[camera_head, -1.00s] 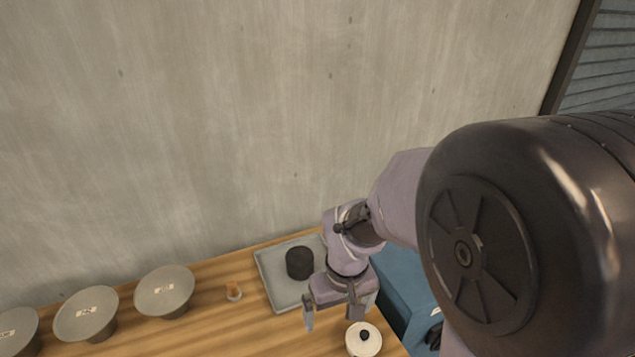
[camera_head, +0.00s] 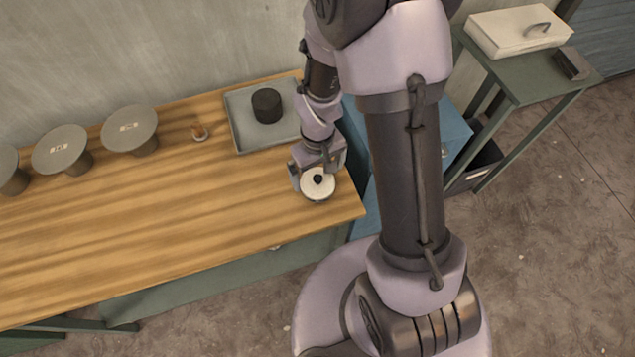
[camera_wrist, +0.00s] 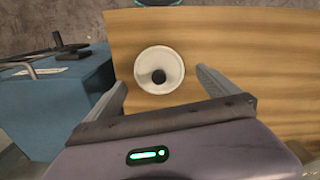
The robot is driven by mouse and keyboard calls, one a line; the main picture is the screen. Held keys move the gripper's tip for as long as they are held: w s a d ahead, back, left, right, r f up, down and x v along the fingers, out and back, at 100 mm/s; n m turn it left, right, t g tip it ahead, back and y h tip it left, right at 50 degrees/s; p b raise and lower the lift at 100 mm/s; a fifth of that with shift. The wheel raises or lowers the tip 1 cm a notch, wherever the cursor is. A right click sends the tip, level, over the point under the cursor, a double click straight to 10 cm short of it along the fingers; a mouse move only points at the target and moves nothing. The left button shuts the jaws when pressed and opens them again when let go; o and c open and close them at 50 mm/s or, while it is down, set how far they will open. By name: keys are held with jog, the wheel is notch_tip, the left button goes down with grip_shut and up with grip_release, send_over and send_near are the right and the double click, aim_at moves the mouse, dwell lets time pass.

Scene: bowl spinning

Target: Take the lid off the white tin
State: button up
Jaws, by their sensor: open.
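The white tin (camera_head: 314,193) stands upright near the right end of the wooden table, its round white lid on with a dark knob (camera_head: 318,179) in the middle. In the wrist view the lid (camera_wrist: 148,60) and knob (camera_wrist: 158,76) show from above, between and slightly beyond my two fingers. My gripper (camera_head: 312,174) is open and empty, pointing down at the tin, with one finger on each side of it. I cannot tell its exact height above the lid or whether a finger touches it. The tin's side is mostly hidden below the lid.
A grey tray (camera_head: 240,125) with a black cylinder (camera_head: 267,105) lies behind the tin. A blue box (camera_wrist: 65,100) is beside the table's right end. The table's front middle is clear.

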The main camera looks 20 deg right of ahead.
aim_at(319, 179)
notch_tip(319, 179, down, 5)
jog(key=shift+w+d+r+b, duration=0.1)
jog(key=shift+d+r+b, duration=0.1)
jog(key=shift+b, duration=0.6)
jog(key=shift+r, duration=0.2)
jog(key=shift+c, duration=0.2)
jog(key=c, duration=1.1)
